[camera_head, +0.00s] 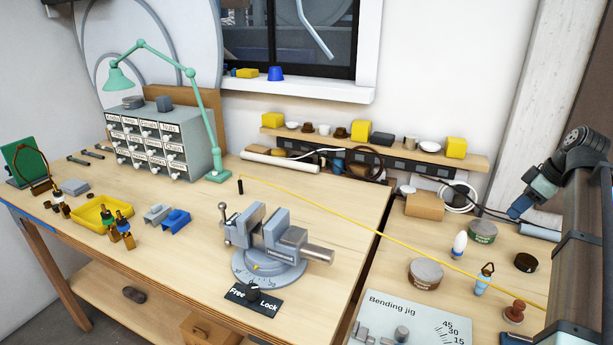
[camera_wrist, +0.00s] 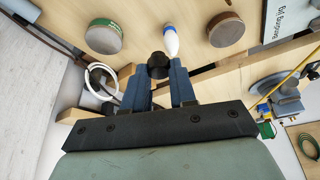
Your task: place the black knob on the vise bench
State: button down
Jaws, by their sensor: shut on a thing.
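The black knob (camera_wrist: 158,65) is between the fingertips of my gripper (camera_wrist: 161,75) in the wrist view, with its dark round top showing. The fingers are shut on it. In the head view my gripper (camera_head: 518,207) is at the right, above the right-hand table, and the knob cannot be made out there. The vise bench (camera_head: 190,255) is the wooden table at the left and middle. It carries a grey vise (camera_head: 277,241) on a round base. A Free/Lock plate (camera_head: 262,303) with a dark dial stands before the vise.
A yellow rod (camera_head: 390,237) stretches from the bench over the right table. That table holds a white bulb (camera_head: 459,243), a green-labelled tin (camera_head: 482,231), another tin (camera_head: 426,272) and a bending jig (camera_head: 400,318).

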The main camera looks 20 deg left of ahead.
notch_tip(320, 180, up, 2)
jog(key=a+n+g, duration=0.2)
jog(key=a+n, duration=0.4)
jog(key=a, duration=3.2)
jog(key=n+g+h, duration=0.1)
jog(key=n+g, duration=0.3)
jog(key=n, duration=0.5)
send_over(143, 256)
jog(key=w+d, duration=0.1)
jog(key=shift+w+f, duration=0.15)
jog(key=shift+f, duration=7.55)
jog(key=shift+d+f, duration=0.1)
